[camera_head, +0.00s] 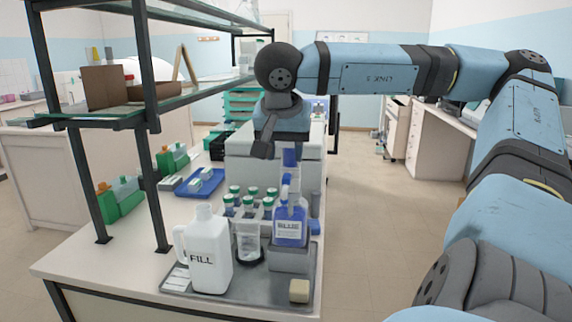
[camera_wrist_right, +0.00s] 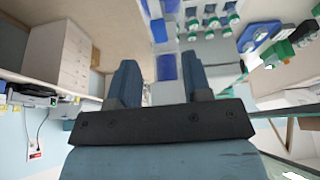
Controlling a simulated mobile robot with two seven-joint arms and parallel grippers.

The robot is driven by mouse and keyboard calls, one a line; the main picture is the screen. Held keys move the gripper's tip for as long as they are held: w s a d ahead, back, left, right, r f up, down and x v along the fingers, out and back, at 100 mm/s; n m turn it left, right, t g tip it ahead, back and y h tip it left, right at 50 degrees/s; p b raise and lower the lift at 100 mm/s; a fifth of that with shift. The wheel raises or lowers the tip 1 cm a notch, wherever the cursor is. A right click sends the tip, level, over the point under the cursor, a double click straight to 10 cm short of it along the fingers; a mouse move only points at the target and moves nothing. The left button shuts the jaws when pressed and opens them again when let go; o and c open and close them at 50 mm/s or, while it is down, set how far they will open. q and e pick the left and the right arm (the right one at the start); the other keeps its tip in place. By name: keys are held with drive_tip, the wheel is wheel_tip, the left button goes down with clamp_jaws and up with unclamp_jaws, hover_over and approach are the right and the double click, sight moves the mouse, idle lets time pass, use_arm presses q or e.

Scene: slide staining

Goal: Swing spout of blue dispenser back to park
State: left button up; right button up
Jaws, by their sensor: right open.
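The blue dispenser (camera_head: 290,226) is a labelled bottle of blue liquid on a grey block on the tray. Its narrow top rises towards my right gripper (camera_head: 289,158), which hangs just above and behind it in the head view. The spout's direction is hard to make out there. In the right wrist view my right gripper (camera_wrist_right: 160,76) is open, its two blue fingers apart. Blue parts (camera_wrist_right: 165,67) show beyond and between the fingers; I cannot tell whether they belong to the dispenser or whether anything touches. My left gripper is not in view.
A white FILL jug (camera_head: 207,250), a clear beaker (camera_head: 249,243) and several green-capped bottles (camera_head: 235,190) crowd the grey tray (camera_head: 245,290) beside the dispenser. A shelf frame (camera_head: 150,180) stands at left. Open floor (camera_head: 385,220) lies to the right.

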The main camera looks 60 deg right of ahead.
use_arm(q)
drive_tip(key=shift+p, duration=0.4)
use_arm(e)
drive_tip(key=v, duration=0.7)
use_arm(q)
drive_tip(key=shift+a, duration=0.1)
